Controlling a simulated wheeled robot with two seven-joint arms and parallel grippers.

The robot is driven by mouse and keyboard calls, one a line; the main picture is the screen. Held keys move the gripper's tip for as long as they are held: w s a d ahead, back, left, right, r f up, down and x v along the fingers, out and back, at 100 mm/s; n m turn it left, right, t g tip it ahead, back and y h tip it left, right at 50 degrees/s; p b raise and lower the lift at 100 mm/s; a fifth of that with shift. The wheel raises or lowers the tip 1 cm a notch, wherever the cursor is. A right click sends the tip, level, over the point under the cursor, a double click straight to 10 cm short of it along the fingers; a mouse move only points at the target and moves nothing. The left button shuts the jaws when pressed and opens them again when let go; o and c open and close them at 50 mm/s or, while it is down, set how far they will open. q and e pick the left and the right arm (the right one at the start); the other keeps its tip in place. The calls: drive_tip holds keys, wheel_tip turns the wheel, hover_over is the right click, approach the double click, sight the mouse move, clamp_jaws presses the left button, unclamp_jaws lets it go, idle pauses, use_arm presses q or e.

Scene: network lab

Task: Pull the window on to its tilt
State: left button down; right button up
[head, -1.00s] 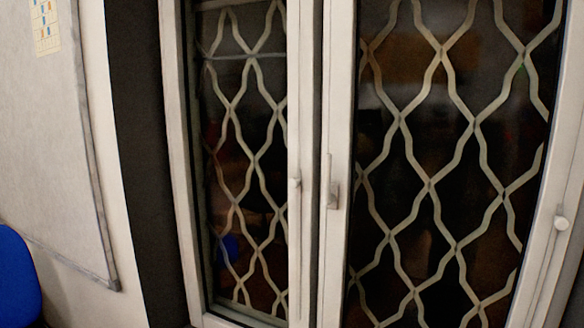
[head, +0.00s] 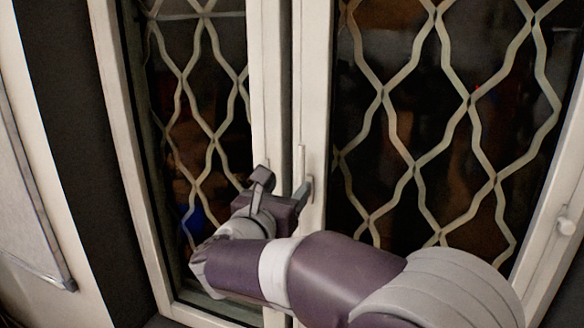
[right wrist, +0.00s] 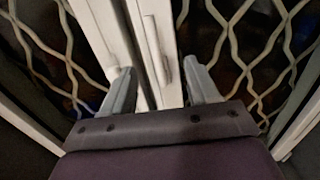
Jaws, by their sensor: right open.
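The window has two white-framed glazed sashes, a left sash (head: 272,75) and a right sash (head: 312,75), which meet at a central upright. A slim pale upright handle (head: 302,150) is on the right sash's inner edge; it also shows in the right wrist view (right wrist: 154,48). My right gripper (head: 284,184) is at the handle's lower part, its fingers open. In the right wrist view the two grey fingers (right wrist: 160,72) stand apart on either side of the central uprights and handle. No grip on the handle shows. My left gripper is not in view.
A cream diamond lattice (head: 410,165) shows through the panes. A whiteboard (head: 30,200) hangs on the wall at left, beside a dark strip (head: 62,120).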

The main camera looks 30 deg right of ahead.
sight(299, 171)
drive_tip(key=w+d, duration=0.1)
drive_tip(key=w, duration=0.1)
drive_tip(key=w+d+p, duration=0.1)
drive_tip(key=w+d, duration=0.1)
drive_tip(key=shift+w+d+f+p, duration=0.2)
drive_tip(key=shift+w+p, duration=0.05)
drive_tip(key=shift+p, duration=0.05)
drive_tip(key=x, duration=0.1)
drive_tip(key=b+x, duration=0.2)
drive_tip(key=shift+d+f, duration=0.25)
drive_tip(key=shift+d, duration=0.1)
drive_tip(key=shift+w+d+r+b, duration=0.1)
drive_tip(key=shift+d+b, duration=0.2)
drive_tip(key=shift+w+d, duration=0.35)
drive_tip(key=shift+w, duration=0.35)
drive_tip(key=shift+s, duration=0.15)
drive_tip(key=shift+c, duration=0.9)
drive_tip(key=shift+s+a+r, duration=0.1)
clamp_jaws()
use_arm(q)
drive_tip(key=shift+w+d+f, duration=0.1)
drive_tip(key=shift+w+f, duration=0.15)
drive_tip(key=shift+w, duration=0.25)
